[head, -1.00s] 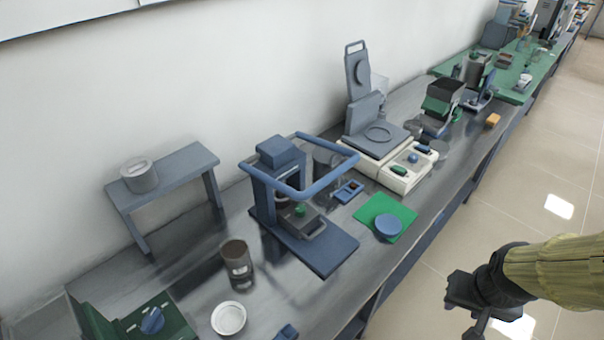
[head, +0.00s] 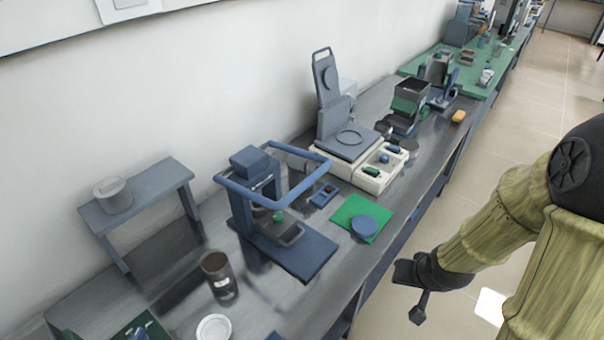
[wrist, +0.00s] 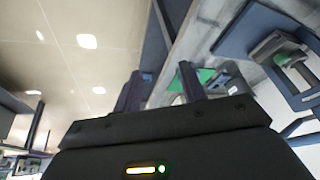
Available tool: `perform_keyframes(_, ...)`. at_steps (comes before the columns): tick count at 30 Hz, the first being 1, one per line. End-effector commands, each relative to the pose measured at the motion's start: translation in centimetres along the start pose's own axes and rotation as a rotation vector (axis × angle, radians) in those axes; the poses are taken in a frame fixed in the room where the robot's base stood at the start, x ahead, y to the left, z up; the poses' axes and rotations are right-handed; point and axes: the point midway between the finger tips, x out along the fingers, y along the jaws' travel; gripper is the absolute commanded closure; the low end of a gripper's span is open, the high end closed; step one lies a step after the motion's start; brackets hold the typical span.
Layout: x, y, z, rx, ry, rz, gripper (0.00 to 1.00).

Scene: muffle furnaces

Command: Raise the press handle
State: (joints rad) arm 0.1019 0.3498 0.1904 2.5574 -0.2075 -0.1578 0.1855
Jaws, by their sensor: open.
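The press (head: 262,200) is a blue frame on a flat blue base on the bench. Its handle (head: 300,187) is a blue U-shaped bar that reaches out from the top toward the front and right. A small green part shows under the press head. In the wrist view the press (wrist: 275,45) is at the upper right, partly cut off by the picture's edge. My gripper (head: 413,290) is off the front of the bench over the floor, apart from the press. In the wrist view its two fingers (wrist: 163,85) are spread with nothing between them.
A blue dish (head: 364,226) rests on a green mat (head: 347,211) right of the press. A white hot-plate device (head: 368,175) with a raised grey lid stands behind. A brown jar (head: 218,272), white dish (head: 214,328) and grey stand (head: 150,195) are to the left. The floor in front is clear.

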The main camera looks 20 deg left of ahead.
Motion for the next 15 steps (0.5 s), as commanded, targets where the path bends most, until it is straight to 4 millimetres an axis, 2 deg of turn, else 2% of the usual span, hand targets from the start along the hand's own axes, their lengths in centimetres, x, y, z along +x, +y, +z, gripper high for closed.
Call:
perform_keyframes(3,2.4,-2.7,-0.6,0.013,0.048,-0.119,0.59)
perform_keyframes(7,4.2,-6.3,-1.0,0.061,0.109,-0.281,0.59)
perform_keyframes(11,4.7,-10.2,-1.4,0.147,0.17,-0.471,0.59)
perform_keyframes(15,4.0,-14.1,-2.0,0.292,0.233,-0.693,0.59)
